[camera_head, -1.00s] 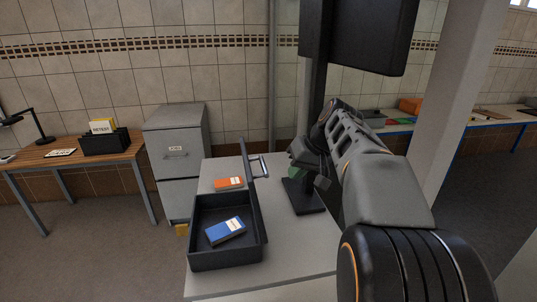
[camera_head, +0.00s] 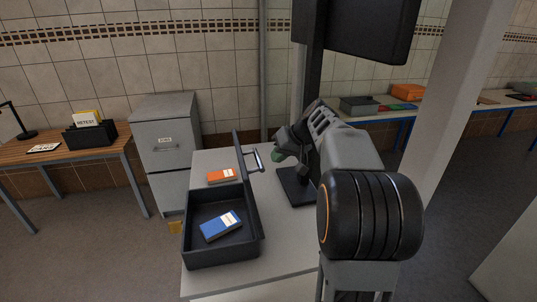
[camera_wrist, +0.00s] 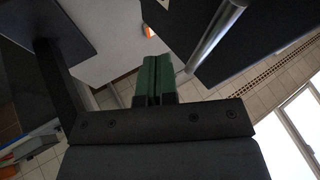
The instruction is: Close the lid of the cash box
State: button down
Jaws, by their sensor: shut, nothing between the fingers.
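The dark cash box (camera_head: 222,254) stands on the light table with its lid (camera_head: 246,174) open, upright along the right side and seen nearly edge-on. A silver handle (camera_head: 256,160) sticks out from the lid's right face. My gripper (camera_head: 277,156) is just right of the handle, with green fingertips partly hidden by its own body. In the wrist view my gripper (camera_wrist: 156,76) is shut and empty. The lid (camera_wrist: 258,35) and handle (camera_wrist: 215,37) show there at upper right, seemingly apart from the fingers. A blue pack (camera_head: 221,226) lies inside the box.
An orange pack (camera_head: 222,176) lies on the table (camera_head: 285,240) behind the box. A black stand (camera_head: 298,188) carrying a dark screen (camera_head: 355,30) rises right of the lid, close to my arm. A grey cabinet (camera_head: 166,150) stands behind at left.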

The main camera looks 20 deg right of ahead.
jog(key=shift+w+a+r, duration=0.1)
jog(key=shift+a+r, duration=0.05)
jog(key=shift+a, duration=0.55)
jog(key=shift+w+a+r, duration=0.1)
jog(key=shift+a, duration=0.6)
jog(key=shift+a+p, duration=0.1)
jog(key=shift+p, duration=0.2)
